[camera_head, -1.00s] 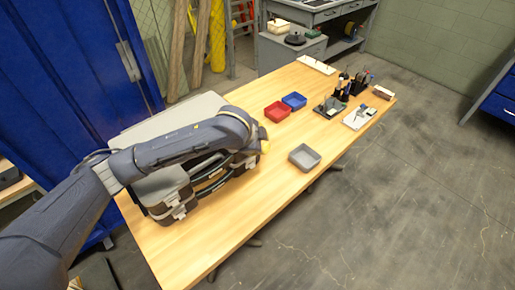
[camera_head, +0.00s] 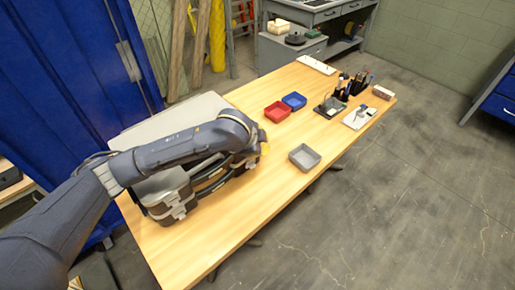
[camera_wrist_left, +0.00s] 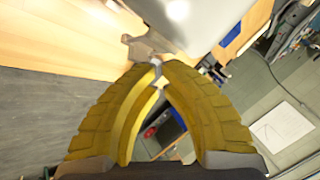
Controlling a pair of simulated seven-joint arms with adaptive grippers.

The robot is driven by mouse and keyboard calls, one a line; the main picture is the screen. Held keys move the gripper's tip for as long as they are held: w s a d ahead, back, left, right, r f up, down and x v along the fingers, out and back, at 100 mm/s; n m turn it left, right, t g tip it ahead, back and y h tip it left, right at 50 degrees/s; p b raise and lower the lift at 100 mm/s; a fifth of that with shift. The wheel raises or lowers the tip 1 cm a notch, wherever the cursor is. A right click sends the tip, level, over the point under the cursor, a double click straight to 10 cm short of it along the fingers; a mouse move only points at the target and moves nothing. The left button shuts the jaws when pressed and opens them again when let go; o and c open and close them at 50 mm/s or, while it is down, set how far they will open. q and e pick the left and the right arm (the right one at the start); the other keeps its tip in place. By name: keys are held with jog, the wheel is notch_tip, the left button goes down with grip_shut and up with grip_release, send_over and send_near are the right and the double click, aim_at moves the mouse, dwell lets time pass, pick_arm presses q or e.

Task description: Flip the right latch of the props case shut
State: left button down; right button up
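The props case (camera_head: 165,122) stands on the wooden table, with a light grey top and a dark front with handles. Its left latch (camera_head: 180,207) shows on the front left corner. The right latch is mostly hidden behind my left arm in the head view. In the left wrist view, a metal latch-like piece (camera_wrist_left: 141,48) sits on the edge of the case (camera_wrist_left: 195,22), right at the fingertips. My left gripper (camera_wrist_left: 157,68) has its yellow fingertips together; it also shows at the case's right end in the head view (camera_head: 264,150). My right gripper is out of view.
A red bin (camera_head: 277,112), a blue bin (camera_head: 294,101) and a grey bin (camera_head: 304,157) lie right of the case. Pen holders and small tools stand at the table's far end. The table (camera_head: 235,215) is bare in front of the case.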

pick_arm(q)
jog(key=shift+a+f, duration=0.15)
jog(key=shift+f, duration=0.75)
dwell(0.7)
jog(key=shift+w+r, duration=0.1)
jog(key=shift+s+d+r, duration=0.1)
jog(key=shift+r, duration=1)
jog(key=shift+s+d+r, duration=0.1)
jog(key=shift+r, duration=1)
jog(key=shift+s+d+r, duration=0.1)
jog(key=shift+s+r, duration=0.05)
jog(key=shift+r, duration=1.1)
jog(key=shift+s+d+r, duration=0.1)
jog(key=shift+r, duration=1.15)
